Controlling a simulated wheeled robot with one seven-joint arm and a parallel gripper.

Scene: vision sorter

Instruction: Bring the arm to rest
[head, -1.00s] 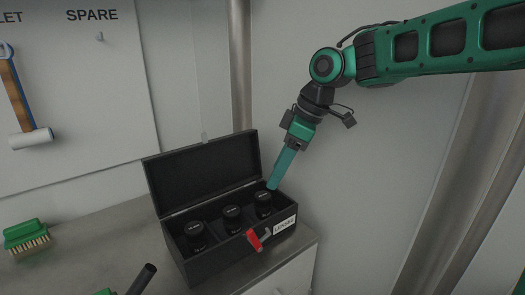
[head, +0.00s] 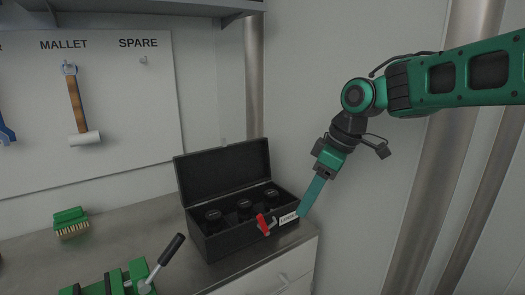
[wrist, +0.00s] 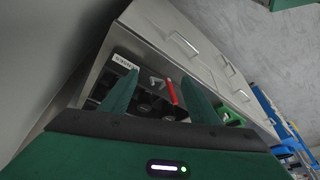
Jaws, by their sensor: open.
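My gripper (head: 306,210) is at the right front corner of the black lens case, in front of its labelled face in the head view. The wrist view shows its two green fingers (wrist: 155,98) apart with nothing held between them. The case (head: 215,245) stands on the bench with its lid (head: 222,170) raised. Several black lenses (head: 244,204) stand inside it in a row. A red latch lever (head: 264,224) is on the case front, and it also shows in the wrist view (wrist: 172,92). I cannot tell whether a finger touches the case.
A green brush (head: 70,222) lies on the bench at the left. A green vise with a dark-handled lever (head: 172,249) is at the front. A mallet (head: 78,105) hangs on the tool board; the SPARE hook (head: 143,60) is empty. A metal post (head: 440,130) stands behind my arm.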

